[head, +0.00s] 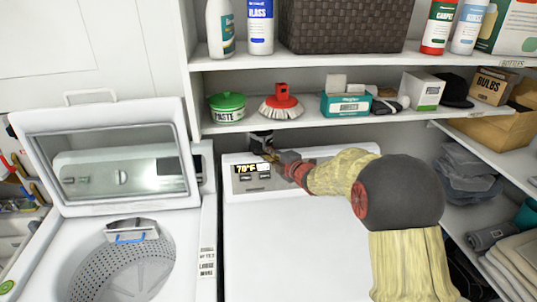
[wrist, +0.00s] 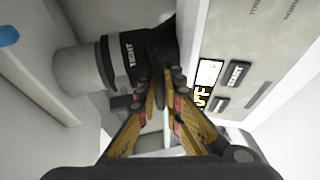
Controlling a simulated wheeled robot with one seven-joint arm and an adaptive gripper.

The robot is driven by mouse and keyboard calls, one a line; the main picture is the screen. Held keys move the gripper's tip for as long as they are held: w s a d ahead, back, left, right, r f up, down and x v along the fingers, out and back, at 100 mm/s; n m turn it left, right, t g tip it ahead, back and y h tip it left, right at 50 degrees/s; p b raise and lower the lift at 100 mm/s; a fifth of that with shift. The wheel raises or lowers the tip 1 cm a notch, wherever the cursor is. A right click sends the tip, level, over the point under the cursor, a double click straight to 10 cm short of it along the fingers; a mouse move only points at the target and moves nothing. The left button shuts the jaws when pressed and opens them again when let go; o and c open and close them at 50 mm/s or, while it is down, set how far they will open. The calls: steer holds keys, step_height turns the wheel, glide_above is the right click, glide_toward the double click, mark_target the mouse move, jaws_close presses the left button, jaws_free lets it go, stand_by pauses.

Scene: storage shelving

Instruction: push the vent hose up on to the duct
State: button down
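The vent hose (wrist: 157,38) is black, with a dark cuff end lettered in white, in the upper middle of the wrist view. The pale grey round duct (wrist: 78,69) is left of it; the cuff's edge meets or overlaps the duct, and I cannot tell how far. In the head view a dark bit of the hose (head: 262,135) shows behind the dryer (head: 285,225). My gripper (wrist: 161,80) has its yellow fingers drawn together on a dark part of the hose; it also shows at the dryer's back edge in the head view (head: 268,154).
The dryer's control panel (wrist: 235,75) is close on the right of the fingers. A shelf (head: 300,122) with a green tub, a red brush and boxes hangs above my gripper. An open-lidded washer (head: 205,240) stands on the left.

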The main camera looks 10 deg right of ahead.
mark_target(269, 146)
stand_by(0.7)
step_height(269, 146, up, 3)
steer(key=shift+r+p, duration=0.2)
steer(key=shift+p, duration=0.35)
steer(key=c, duration=2.2)
jaws_free()
steer(key=shift+f, duration=0.15)
steer(key=v, duration=1.2)
steer(key=shift+f, duration=0.1)
